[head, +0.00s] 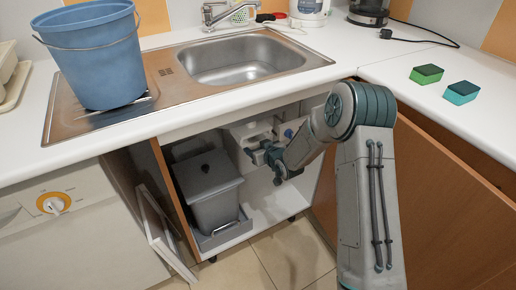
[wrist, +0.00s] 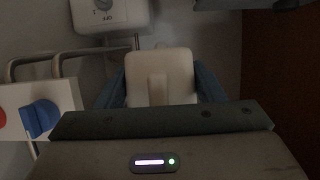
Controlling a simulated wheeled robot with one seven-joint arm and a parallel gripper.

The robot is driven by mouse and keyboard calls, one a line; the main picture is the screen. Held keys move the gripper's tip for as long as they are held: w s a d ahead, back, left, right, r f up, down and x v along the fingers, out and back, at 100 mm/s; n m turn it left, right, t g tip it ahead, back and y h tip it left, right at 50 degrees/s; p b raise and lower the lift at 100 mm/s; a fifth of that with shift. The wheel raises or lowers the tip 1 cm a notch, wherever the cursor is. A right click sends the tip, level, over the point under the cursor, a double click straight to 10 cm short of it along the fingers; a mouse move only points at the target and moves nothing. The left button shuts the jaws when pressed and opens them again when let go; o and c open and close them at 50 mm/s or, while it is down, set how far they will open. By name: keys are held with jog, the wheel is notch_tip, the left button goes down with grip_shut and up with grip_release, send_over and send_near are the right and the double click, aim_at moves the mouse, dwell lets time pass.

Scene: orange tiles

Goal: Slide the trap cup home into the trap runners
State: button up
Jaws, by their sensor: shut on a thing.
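My gripper (head: 262,157) reaches into the open cupboard under the sink. In the wrist view its two blue fingers (wrist: 160,92) are shut on the sides of a cream block with a raised middle rib, which I take to be the trap cup (wrist: 160,66). The cup sits upright in the picture, between the fingers. In the head view my gripper and arm hide most of it. I cannot make out the trap runners clearly in either view, nor whether the cup touches them.
A white unit with a dial (wrist: 112,14) is above left of the cup. Pipes (wrist: 50,66) and a blue knob (wrist: 40,117) are at left. A brown panel (wrist: 288,75) closes the right side. A grey bin (head: 207,190) stands left in the cupboard.

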jog(key=o, duration=1.3)
jog(key=p+v, duration=0.2)
jog(key=v, duration=1.2)
jog(key=s+d+r+m+g+h+p, duration=0.1)
jog(key=s+d+r+h+p, duration=0.2)
jog(key=r, duration=0.4)
jog(key=s+d+r+m+g+h+p, duration=0.1)
jog(key=s+d+r+h+p, duration=0.1)
jog(key=d+r+p, duration=0.4)
jog(key=s+d+r+m+g+h+p, duration=0.1)
jog(key=s+d+r+h+p, duration=0.15)
jog(key=r, duration=0.55)
jog(key=s+r+m+g+p, duration=0.1)
jog(key=s+r+p, duration=0.2)
jog(key=s+r, duration=0.2)
jog(key=s+d+r+m+g+p, duration=0.1)
jog(key=s+r+g+p, duration=0.1)
jog(key=s+r, duration=0.3)
jog(key=s+d+r+m+g+p, duration=0.1)
jog(key=s+r+p, duration=0.3)
jog(key=s, duration=0.6)
jog(key=shift+s+d+r+m+g+p, duration=0.15)
jog(key=shift+r+m+g+p, duration=0.3)
jog(key=shift+r+g, duration=0.4)
